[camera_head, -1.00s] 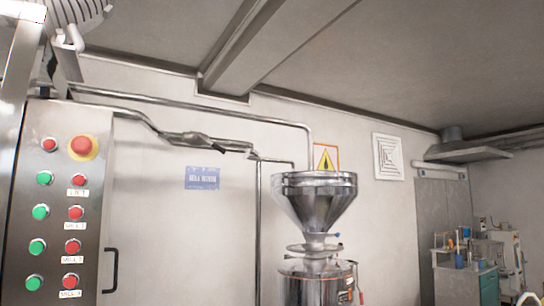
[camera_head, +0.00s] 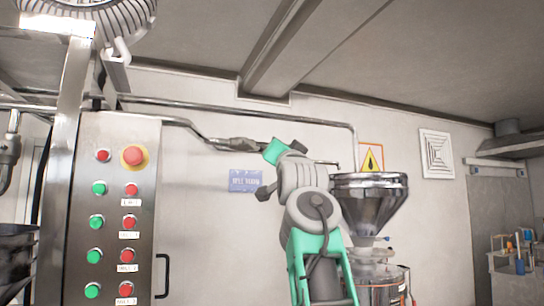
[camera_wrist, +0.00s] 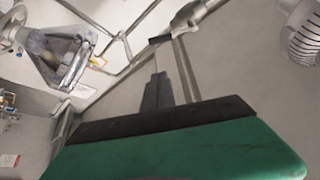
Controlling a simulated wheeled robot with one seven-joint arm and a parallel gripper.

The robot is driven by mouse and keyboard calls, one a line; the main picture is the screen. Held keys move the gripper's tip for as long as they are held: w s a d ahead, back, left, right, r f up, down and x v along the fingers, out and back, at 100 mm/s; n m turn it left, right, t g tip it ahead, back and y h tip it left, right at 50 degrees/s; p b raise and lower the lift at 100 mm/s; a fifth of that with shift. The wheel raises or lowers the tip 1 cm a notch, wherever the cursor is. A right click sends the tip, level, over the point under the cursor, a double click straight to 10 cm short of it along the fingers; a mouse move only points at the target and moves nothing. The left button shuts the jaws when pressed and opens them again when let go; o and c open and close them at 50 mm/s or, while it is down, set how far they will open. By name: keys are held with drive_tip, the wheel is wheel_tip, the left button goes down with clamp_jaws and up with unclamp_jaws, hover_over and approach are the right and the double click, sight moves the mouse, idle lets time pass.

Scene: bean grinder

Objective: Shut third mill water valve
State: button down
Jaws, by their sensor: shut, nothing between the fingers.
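A grey valve fitting (camera_head: 235,144) sits on the pipe along the wall, above the blue mill water sign (camera_head: 245,180). The wrist view shows the grey fitting (camera_wrist: 192,14) at top and a short dark lever (camera_wrist: 160,40) beside it. Which mill it serves cannot be told.
A steel control cabinet (camera_head: 112,215) with red and green buttons stands left, with a black handle (camera_head: 162,276) at its edge. A steel hopper (camera_head: 368,205) stands right of my arm. A round ribbed unit (camera_head: 85,18) hangs at upper left.

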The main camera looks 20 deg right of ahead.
drive_tip(key=s+r+p+x, duration=0.1)
drive_tip(key=r+p+x, duration=0.1)
drive_tip(key=p+x, duration=0.8)
drive_tip(key=f, duration=0.1)
drive_tip(key=a+f, duration=0.1)
drive_tip(key=f, duration=0.1)
drive_tip(key=w+a+f, duration=0.1)
drive_tip(key=shift+f, duration=0.25)
